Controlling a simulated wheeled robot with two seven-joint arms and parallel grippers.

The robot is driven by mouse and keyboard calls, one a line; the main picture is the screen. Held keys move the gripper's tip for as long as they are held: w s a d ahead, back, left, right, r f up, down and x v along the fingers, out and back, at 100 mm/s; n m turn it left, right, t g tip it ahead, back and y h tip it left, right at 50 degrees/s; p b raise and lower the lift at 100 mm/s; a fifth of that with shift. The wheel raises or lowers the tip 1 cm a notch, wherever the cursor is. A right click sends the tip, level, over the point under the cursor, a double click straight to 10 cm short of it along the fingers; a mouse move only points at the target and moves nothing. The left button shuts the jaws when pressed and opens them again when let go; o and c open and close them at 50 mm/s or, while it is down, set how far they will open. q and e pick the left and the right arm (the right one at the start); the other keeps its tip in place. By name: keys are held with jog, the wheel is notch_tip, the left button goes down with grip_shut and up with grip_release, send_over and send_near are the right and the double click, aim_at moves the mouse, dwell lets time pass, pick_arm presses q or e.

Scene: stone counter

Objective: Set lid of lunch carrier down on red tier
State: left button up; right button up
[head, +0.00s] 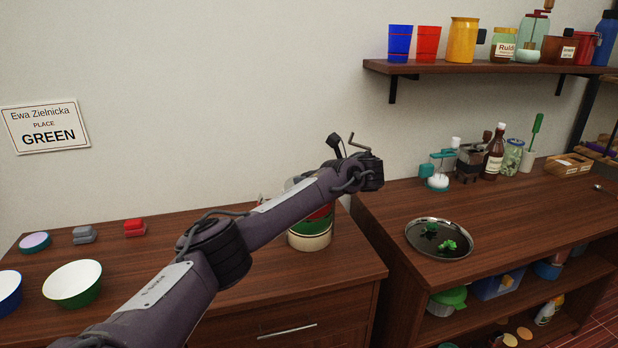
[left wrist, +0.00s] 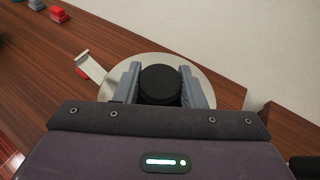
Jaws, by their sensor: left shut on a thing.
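The lunch carrier (head: 310,242) stands on the left wooden counter, partly hidden behind my left arm. Its cream bottom, a green band and a bit of the red tier (head: 323,212) show below the arm. The pale round lid (left wrist: 207,82) shows in the left wrist view with a black knob (left wrist: 160,86) at its middle. My left gripper (left wrist: 160,70) is shut on this knob, one finger on each side. In the head view my arm hides the fingers. Whether the lid touches the red tier is hidden. My right gripper is not in view.
A green bowl (head: 73,284), a blue bowl (head: 8,290), and grey (head: 84,235) and red (head: 135,228) containers stand at the left. A metal tray (head: 462,250) lies on the right counter. A gap separates the counters. The wall is close behind.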

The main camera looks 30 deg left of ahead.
pick_arm(q)
jog(key=shift+f, duration=0.55)
jog(key=o, duration=0.7)
